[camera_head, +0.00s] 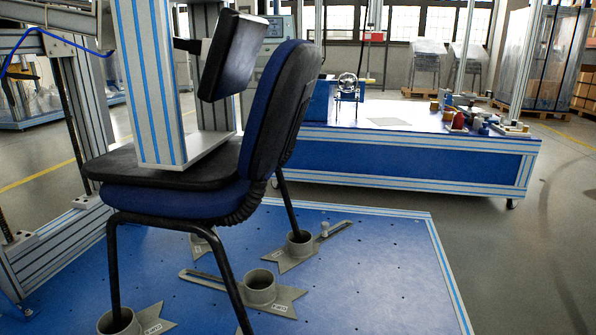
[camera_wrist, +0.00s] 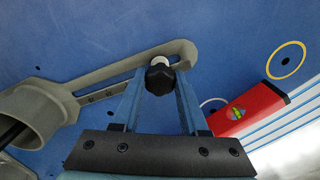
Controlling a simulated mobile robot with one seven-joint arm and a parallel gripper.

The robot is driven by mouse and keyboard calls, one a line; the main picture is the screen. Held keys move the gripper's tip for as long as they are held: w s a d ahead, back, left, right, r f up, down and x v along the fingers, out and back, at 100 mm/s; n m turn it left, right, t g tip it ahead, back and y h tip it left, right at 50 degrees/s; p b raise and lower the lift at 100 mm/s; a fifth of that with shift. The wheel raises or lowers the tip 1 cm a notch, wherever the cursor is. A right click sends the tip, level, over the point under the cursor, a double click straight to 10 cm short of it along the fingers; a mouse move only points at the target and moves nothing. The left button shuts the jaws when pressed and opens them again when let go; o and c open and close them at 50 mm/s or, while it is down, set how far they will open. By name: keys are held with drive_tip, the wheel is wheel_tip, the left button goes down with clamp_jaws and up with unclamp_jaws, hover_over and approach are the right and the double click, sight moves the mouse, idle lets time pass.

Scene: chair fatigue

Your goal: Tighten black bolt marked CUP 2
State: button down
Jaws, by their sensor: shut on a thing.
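In the wrist view, my gripper (camera_wrist: 160,84) has its two blue fingers on either side of a black bolt knob (camera_wrist: 159,77). It is shut on the knob. The bolt sits in the slotted arm of a grey cup bracket (camera_wrist: 110,88), near the slot's rounded end. The bracket's cup (camera_wrist: 32,112) is at the left with a dark leg in it. No cup label is readable there. In the head view, grey cup brackets stand on the blue plate, one cup empty (camera_head: 260,285) and another (camera_head: 300,244) around a chair leg. My gripper does not show there.
The blue and black chair (camera_head: 180,195) stands on the blue plate (camera_head: 380,270), under a loading frame (camera_head: 147,80). In the wrist view, a red block (camera_wrist: 250,108) lies right of the fingers, near a yellow ring (camera_wrist: 287,60). A workbench (camera_head: 420,160) stands behind.

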drive_tip(key=m, duration=0.3)
drive_tip(key=shift+m, duration=0.4)
drive_tip(key=shift+c, duration=2.2)
unclamp_jaws()
drive_tip(key=n, duration=0.4)
drive_tip(key=shift+n, duration=2.1)
